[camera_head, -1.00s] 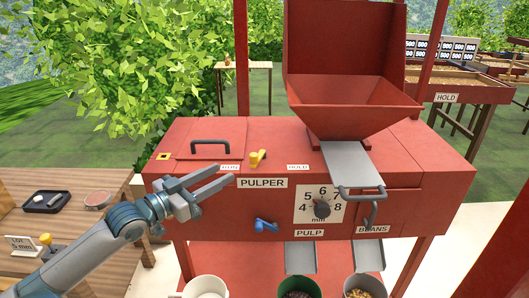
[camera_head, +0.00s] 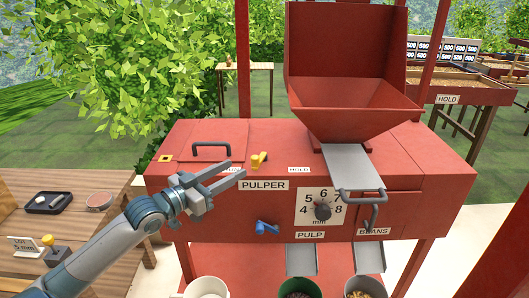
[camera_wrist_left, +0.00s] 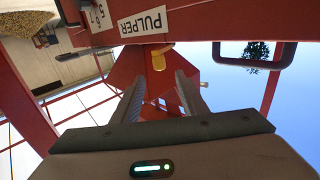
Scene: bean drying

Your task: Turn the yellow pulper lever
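The yellow pulper lever (camera_head: 258,160) stands on top of the red pulper (camera_head: 420,195), between the RUN and HOLD labels. It also shows in the left wrist view (camera_wrist_left: 160,52), beyond the fingers and roughly between their tips. My left gripper (camera_head: 238,170) is open and empty. Its fingertips are just left of the lever and slightly below it in the head view; a gap appears to remain. The gripper partly hides the RUN label. My right gripper is in neither view.
A blue lever (camera_head: 266,228) and a dial (camera_head: 322,209) are on the pulper's front. A black handle (camera_head: 211,148) on the lid rises behind my left gripper. The hopper (camera_head: 355,108) stands to the right. A wooden table (camera_head: 95,190) is at the left.

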